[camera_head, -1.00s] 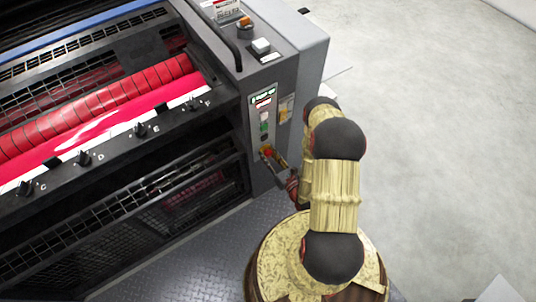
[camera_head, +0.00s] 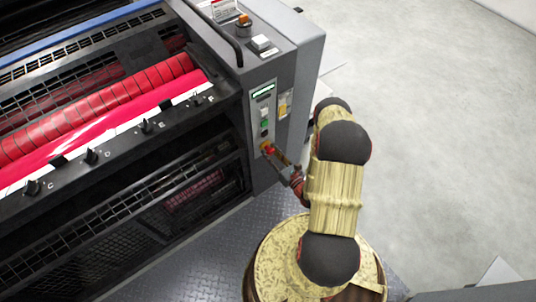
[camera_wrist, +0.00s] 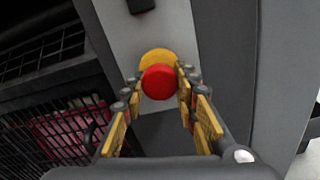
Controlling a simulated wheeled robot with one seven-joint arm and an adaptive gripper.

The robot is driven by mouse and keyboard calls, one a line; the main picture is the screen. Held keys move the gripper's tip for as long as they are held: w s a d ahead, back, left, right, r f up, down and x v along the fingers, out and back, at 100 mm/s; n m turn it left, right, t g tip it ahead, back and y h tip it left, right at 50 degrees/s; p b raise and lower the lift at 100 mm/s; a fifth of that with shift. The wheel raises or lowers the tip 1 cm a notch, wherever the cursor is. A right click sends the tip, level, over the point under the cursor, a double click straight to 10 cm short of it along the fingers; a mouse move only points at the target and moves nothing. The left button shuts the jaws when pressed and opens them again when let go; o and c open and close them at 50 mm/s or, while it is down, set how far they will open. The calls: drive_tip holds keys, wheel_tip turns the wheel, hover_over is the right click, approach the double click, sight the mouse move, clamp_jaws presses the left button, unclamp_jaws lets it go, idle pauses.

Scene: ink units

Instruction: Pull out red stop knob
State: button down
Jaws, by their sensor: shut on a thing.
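The red stop knob (camera_wrist: 160,82) is round and sits in front of a yellow disc (camera_wrist: 158,55) on a light panel of the machine. In the wrist view it lies between the tips of my gripper (camera_wrist: 158,88), whose two yellow-padded fingers stand on either side of it. My gripper is shut on the knob. In the head view the knob (camera_head: 268,148) is small at the bottom of the control panel (camera_head: 262,110), and my gripper (camera_head: 271,151) partly hides it. How far the knob stands out from the panel cannot be told.
Above the knob are a green button (camera_head: 264,124) and a lit display (camera_head: 263,90). A yellow switch (camera_head: 283,105) is to the right. The dark machine frame with a mesh guard (camera_wrist: 65,130) lies to the left. Open floor (camera_head: 440,130) is to the right.

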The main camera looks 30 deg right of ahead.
drive_tip(key=shift+s, duration=0.15)
drive_tip(key=c, duration=1.4)
unclamp_jaws()
drive_tip(key=shift+o, duration=0.3)
drive_tip(key=s, duration=1.2)
drive_tip(key=shift+d, duration=0.2)
